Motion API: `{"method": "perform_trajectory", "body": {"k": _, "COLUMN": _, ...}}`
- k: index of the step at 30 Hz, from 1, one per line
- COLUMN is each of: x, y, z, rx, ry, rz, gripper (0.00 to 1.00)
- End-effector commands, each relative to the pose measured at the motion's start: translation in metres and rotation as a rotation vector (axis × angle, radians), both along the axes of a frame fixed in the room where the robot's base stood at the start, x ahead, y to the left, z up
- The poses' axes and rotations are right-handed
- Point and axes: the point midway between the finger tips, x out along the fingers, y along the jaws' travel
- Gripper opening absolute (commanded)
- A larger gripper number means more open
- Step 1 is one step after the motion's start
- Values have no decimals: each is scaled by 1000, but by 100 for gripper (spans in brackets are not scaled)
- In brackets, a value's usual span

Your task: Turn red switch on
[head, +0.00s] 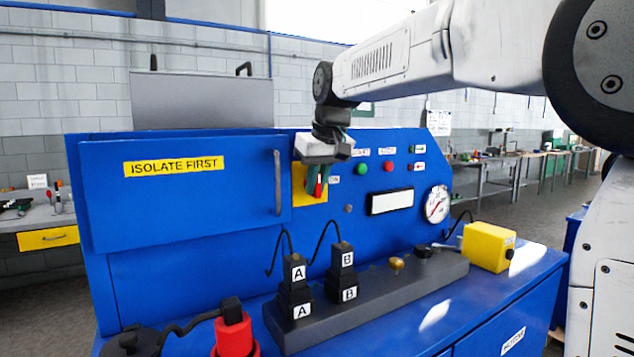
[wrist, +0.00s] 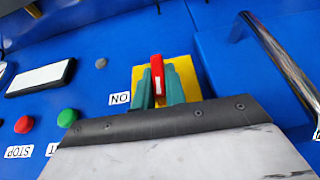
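The red switch (wrist: 157,70) is a narrow red lever on a yellow plate (wrist: 138,76) on the blue panel. In the wrist view, which looks upside down, an ON label (wrist: 120,98) is beside the plate. My gripper (wrist: 160,86) has its two teal fingers on either side of the lever, close against it with little or no gap. In the head view my gripper (head: 318,186) is in front of the yellow plate (head: 300,184), and red shows low between the fingers. The fingers hide part of the lever, so its exact angle is unclear.
A blue door marked ISOLATE FIRST (head: 172,166) with a metal handle (head: 278,182) is left of the switch. A green button (head: 362,169), a red button (head: 388,167) and a gauge (head: 437,204) are to the right. Black plugs (head: 294,290) stand on the bench below.

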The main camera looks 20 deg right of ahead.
Motion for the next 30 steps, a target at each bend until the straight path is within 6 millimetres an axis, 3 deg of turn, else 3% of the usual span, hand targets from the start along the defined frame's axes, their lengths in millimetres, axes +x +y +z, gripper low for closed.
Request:
{"method": "perform_trajectory", "body": {"k": 11, "x": 0, "y": -2, "z": 0, "rx": 99, "ry": 20, "rz": -4, "gripper": 0}}
{"method": "perform_trajectory", "body": {"k": 30, "x": 2, "y": -8, "z": -2, "rx": 658, "ry": 130, "rz": -5, "gripper": 0}}
